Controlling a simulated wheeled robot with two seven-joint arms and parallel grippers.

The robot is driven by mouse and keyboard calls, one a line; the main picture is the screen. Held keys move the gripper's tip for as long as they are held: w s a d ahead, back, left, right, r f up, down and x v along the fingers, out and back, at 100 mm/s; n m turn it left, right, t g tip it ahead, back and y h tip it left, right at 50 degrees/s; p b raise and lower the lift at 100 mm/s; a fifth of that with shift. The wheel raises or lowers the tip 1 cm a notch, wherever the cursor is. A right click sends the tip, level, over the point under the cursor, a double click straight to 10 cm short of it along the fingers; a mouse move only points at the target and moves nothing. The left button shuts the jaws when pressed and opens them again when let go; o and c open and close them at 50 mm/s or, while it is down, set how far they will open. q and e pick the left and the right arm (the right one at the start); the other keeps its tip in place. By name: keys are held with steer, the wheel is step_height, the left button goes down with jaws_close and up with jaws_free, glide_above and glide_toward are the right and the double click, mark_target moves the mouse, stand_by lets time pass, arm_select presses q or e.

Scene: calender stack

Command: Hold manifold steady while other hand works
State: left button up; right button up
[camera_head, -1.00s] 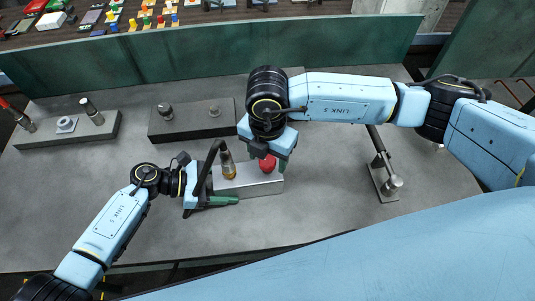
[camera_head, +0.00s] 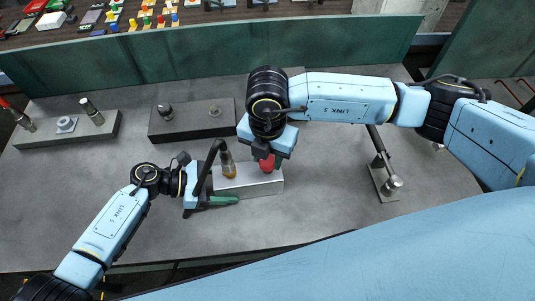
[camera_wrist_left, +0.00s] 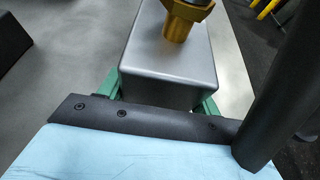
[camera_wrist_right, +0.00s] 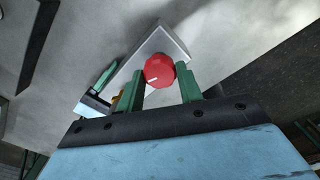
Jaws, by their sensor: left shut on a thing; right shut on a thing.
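The manifold is a grey metal block (camera_head: 255,184) on the table in the head view, with an upright brass fitting (camera_head: 229,168) on its left part and a red knob (camera_head: 267,164) on its right part. My left gripper (camera_head: 226,188) is shut across the block's left end. In the left wrist view the green fingers lie along both sides of the block (camera_wrist_left: 165,90), and the brass fitting (camera_wrist_left: 185,25) rises above it. My right gripper (camera_head: 270,158) points down over the knob. In the right wrist view its fingers (camera_wrist_right: 161,85) are shut on the red knob (camera_wrist_right: 159,70).
A dark block (camera_head: 191,121) with fittings lies behind the manifold. A grey block (camera_head: 70,131) with fittings is at far left. A metal stand (camera_head: 385,184) is at right. A green wall (camera_head: 210,58) edges the table's back. The front left table is bare.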

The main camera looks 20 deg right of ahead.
steer(key=n, duration=0.8)
steer(key=shift+n, duration=0.4)
steer(key=n, duration=0.4)
steer(key=shift+n, duration=2.3)
steer(key=shift+d, duration=0.1)
steer(key=o, duration=1)
